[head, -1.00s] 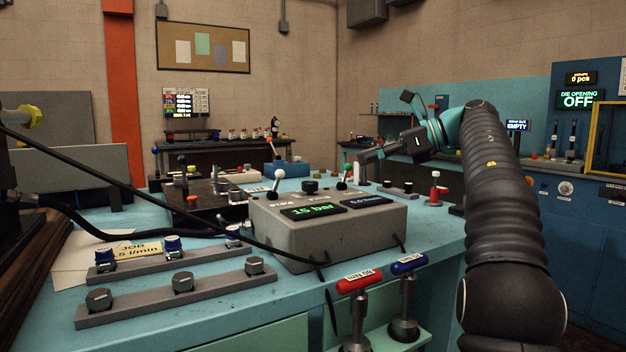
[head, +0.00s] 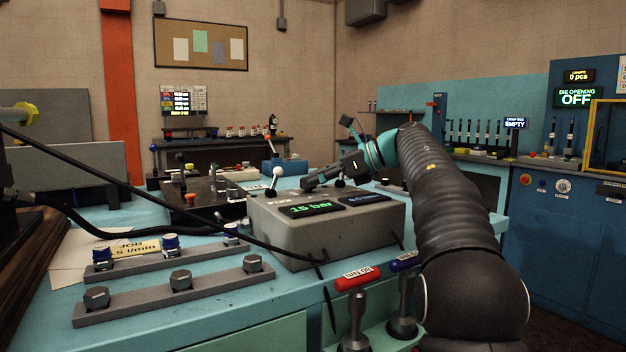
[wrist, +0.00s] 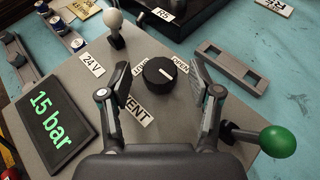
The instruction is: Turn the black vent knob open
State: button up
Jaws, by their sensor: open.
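The black vent knob (wrist: 159,74) sits on top of the grey control box (head: 300,236), with a white pointer line on its face. In the wrist view a "VENT" label (wrist: 135,111) lies below it, and two small labels sit at its upper left and upper right, the right one reading "OPEN". My gripper (wrist: 158,82) is open above the box, one finger on each side of the knob; I cannot tell whether either touches it. In the head view my gripper (head: 308,184) is over the back of the box and hides the knob.
A white-ball lever (wrist: 114,20) and a green-ball lever (wrist: 276,141) stand on either side of the knob. The box's green display (wrist: 50,120) reads 15 bar. Red (head: 358,278) and blue (head: 404,261) handles stand at the bench front. A black hose (head: 150,195) crosses the left.

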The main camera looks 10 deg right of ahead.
jog(key=shift+w+a+f, duration=0.15)
jog(key=shift+a, duration=0.15)
jog(key=c, duration=1.1)
jog(key=shift+c, duration=0.2)
